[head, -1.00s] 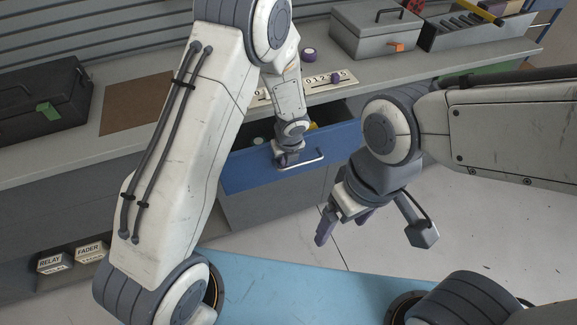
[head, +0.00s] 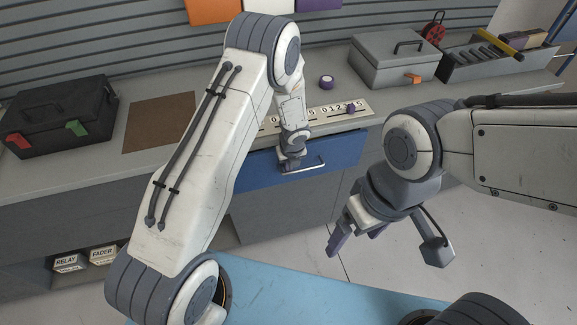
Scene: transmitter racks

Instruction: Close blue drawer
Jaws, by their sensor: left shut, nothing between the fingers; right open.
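The blue drawer (head: 338,155) is in the front of the grey workbench, just below the worktop edge. Its front now sits close under the worktop, and no open inside shows; whether a small gap is left I cannot tell. A light metal handle (head: 312,166) is on its front. My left gripper (head: 289,163) is shut and empty at the drawer front, beside the handle; whether it touches is hard to tell. My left arm hides the drawer's left part. My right gripper (head: 346,236) is open and empty, in front of the bench and right of the drawer.
On the worktop stand a black toolbox (head: 58,117), a brown mat (head: 160,122), a numbered strip (head: 325,114), a purple-and-white roll (head: 326,82), a grey metal box (head: 397,60) and a tool tray (head: 490,58). RELAY and FADER boxes (head: 86,258) sit low left. Floor right of the drawer is clear.

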